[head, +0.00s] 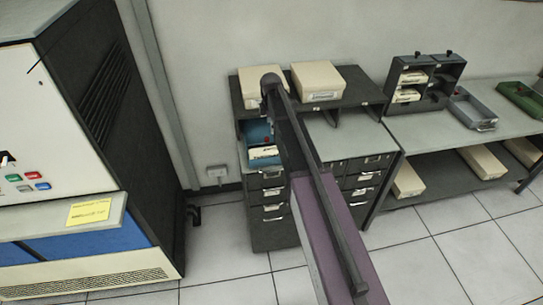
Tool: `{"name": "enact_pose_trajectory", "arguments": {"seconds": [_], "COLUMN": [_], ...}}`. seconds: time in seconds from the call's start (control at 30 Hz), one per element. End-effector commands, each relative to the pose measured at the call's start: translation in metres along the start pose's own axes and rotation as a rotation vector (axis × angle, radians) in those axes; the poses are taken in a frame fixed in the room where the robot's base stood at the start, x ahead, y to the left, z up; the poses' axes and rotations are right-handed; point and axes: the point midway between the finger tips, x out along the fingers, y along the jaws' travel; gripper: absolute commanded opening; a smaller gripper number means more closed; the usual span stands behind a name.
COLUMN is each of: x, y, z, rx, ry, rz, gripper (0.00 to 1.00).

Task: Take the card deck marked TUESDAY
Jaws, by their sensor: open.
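Pale card decks show in two places in the head view, and their markings are too small to read. One deck (264,152) lies in the open blue-lined drawer (257,131) at the upper left of the drawer cabinet. Two more, an upper deck (412,77) and a lower deck (407,95), sit in the left compartments of a black rack (437,101) on the side table. I cannot tell which is TUESDAY. My dark arm reaches up in front of the cabinet. My gripper cannot be made out and seems hidden behind the arm.
Two cream boxes, left (252,88) and right (318,81), stand on the cabinet's shelf (359,88). A grey tray (471,109) and green tray (519,98) lie right of the rack. A large machine (60,130) stands left. Tiled floor is open at lower right.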

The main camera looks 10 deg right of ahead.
Motion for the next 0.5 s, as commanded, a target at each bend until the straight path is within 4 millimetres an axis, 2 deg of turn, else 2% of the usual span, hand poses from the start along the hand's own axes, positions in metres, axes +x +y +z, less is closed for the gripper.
{"name": "enact_pose_trajectory", "arguments": {"seconds": [0.5], "x": [0.033], "y": [0.0], "z": [-0.001], "rx": [0.0], "ry": [0.0], "rz": [0.0], "gripper": [0.83]}}
